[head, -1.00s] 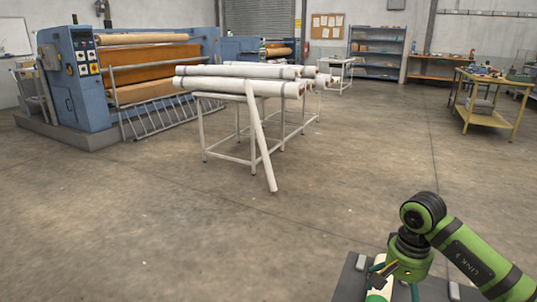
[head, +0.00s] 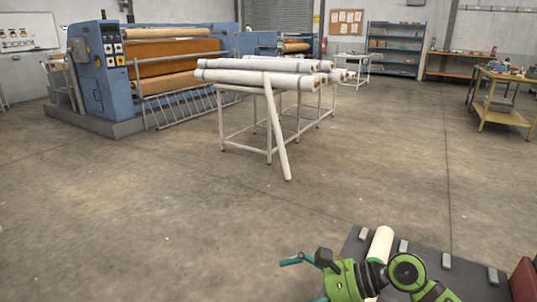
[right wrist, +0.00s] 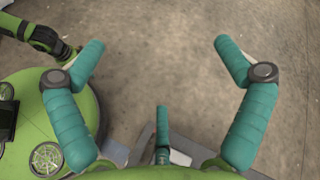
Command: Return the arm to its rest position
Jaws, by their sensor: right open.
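My right arm comes in at the bottom right of the head view, its green and black wrist low in the picture. My right gripper (head: 292,258) shows there only in part, with teal fingers pointing left over the floor. In the right wrist view my right gripper (right wrist: 157,48) is open. Its two long teal fingers stand wide apart, with a third, shorter teal finger low in the middle. Nothing is between the fingers, only bare concrete floor beyond them. My left gripper is not in view.
A white-framed table (head: 245,150) carries several white rolls (head: 250,75). Another white roll (head: 277,130) leans from it to the floor. A blue calender press (head: 97,75) stands at the left, a yellow workbench (head: 500,100) at the far right.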

